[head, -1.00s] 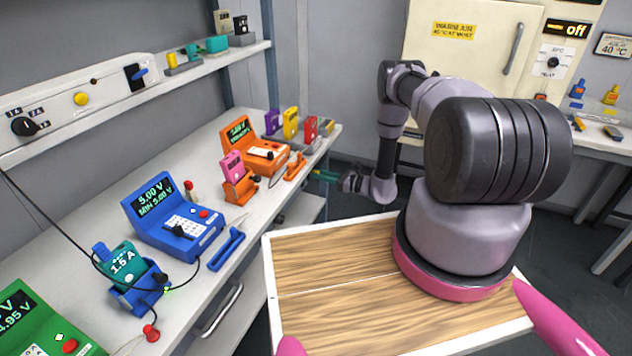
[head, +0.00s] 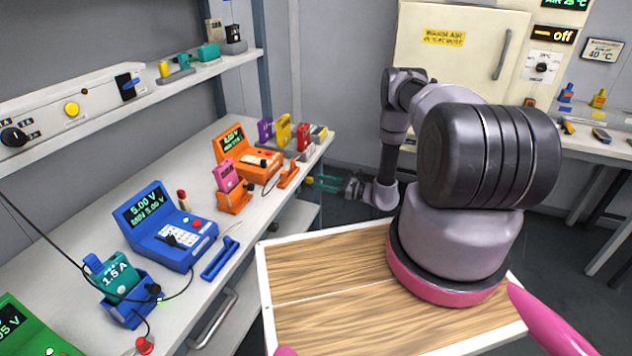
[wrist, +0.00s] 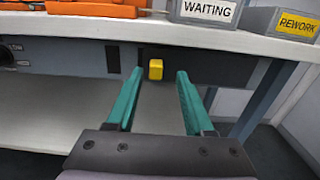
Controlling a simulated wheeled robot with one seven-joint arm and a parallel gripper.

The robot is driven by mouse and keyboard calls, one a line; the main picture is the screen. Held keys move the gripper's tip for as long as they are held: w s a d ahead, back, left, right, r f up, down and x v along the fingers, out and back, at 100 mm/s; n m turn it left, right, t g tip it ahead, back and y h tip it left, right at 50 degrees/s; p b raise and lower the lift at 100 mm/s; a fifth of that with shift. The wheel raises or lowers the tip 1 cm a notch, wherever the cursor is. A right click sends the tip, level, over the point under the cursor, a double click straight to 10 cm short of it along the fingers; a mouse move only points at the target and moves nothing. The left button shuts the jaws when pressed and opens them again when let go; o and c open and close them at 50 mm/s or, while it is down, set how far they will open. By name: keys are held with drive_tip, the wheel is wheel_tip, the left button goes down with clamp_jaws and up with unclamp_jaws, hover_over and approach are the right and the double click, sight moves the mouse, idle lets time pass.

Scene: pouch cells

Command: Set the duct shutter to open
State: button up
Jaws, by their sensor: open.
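My gripper (wrist: 156,100) has two teal fingers, spread apart with nothing between them. A small yellow block-shaped handle (wrist: 156,69) sticks out from the dark panel under the bench edge, just beyond the fingertips and between their lines; a gap to it seems to remain. In the head view my gripper (head: 317,184) is low at the bench's far end, beside the small yellow handle (head: 309,180). No readable label marks this handle as the duct shutter, and its setting cannot be told.
The bench top (wrist: 150,28) overhangs just above, with grey bins labelled WAITING (wrist: 208,10) and REWORK (wrist: 292,22) on it. A bench leg (wrist: 258,100) stands to the right. A wall shelf panel holds a yellow button (head: 72,109) and a blue lever (head: 129,86).

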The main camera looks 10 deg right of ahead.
drive_tip(key=v, duration=0.8)
drive_tip(key=shift+r, duration=0.1)
drive_tip(key=s+a+r+n+g+h, duration=0.1)
drive_tip(key=a+r+n+g, duration=0.2)
drive_tip(key=r, duration=0.8)
drive_tip(key=a+r+n+g, duration=0.2)
drive_tip(key=r+n+g, duration=0.25)
drive_tip(key=r, duration=0.75)
drive_tip(key=s+a+r+n+g+h, duration=0.1)
drive_tip(key=a+r+n+g, duration=0.3)
drive_tip(key=r, duration=0.7)
drive_tip(key=s+d+r+n+t+h, duration=0.1)
drive_tip(key=s+r+n+t+h, duration=0.3)
drive_tip(key=s+r, duration=0.8)
drive_tip(key=s+d+r+n+t+h, duration=0.1)
drive_tip(key=s+r+n+t+h, duration=0.3)
drive_tip(key=s+r, duration=0.8)
drive_tip(key=s+n+h, duration=0.1)
drive_tip(key=s+h, duration=0.1)
drive_tip(key=shift+s+d+r+h, duration=0.15)
drive_tip(key=shift+s+d+h, duration=0.1)
drive_tip(key=shift+s+h, duration=0.05)
